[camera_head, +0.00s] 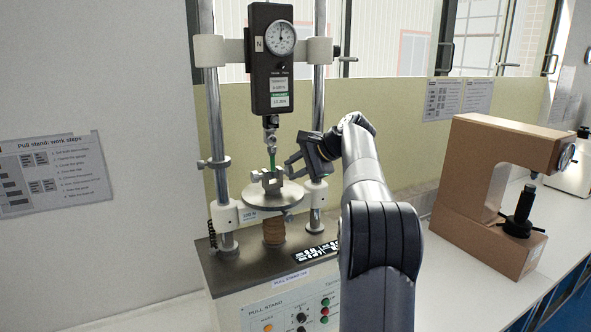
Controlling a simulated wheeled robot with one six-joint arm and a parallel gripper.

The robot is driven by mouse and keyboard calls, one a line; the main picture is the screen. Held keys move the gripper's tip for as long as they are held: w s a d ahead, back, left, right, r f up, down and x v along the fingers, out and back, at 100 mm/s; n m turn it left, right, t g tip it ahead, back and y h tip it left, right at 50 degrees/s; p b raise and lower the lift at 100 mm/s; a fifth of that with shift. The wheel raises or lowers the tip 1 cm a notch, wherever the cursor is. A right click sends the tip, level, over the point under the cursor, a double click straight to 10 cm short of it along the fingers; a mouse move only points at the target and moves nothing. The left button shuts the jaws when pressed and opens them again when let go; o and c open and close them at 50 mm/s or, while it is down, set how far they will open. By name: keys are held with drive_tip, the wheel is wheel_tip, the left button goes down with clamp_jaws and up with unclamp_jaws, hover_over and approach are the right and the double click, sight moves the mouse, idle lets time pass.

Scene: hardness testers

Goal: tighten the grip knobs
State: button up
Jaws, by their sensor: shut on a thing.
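The pull stand's force gauge (271,75) hangs between two chrome columns, with a small upper grip (271,135) below it. A thin green strip (273,159) runs down from there to the lower grip (272,184), a small metal clamp on the round plate (272,197). A grip knob (255,176) sticks out on the clamp's left. My gripper (291,167) comes in from the right at the clamp's right side. It is shut on what appears to be the right grip knob, mostly hidden by the fingers.
The stand's front panel (296,312) carries buttons and dials below. A brown hardness tester (478,190) stands on the bench at right. A work steps sheet (55,175) hangs on the left wall. The right column (320,110) stands close behind my gripper.

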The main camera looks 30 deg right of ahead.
drive_tip(key=shift+w+g, duration=0.15)
drive_tip(key=shift+g, duration=0.95)
drive_tip(key=o, duration=0.7)
drive_tip(key=shift+r, duration=0.1)
drive_tip(key=shift+r, duration=0.1)
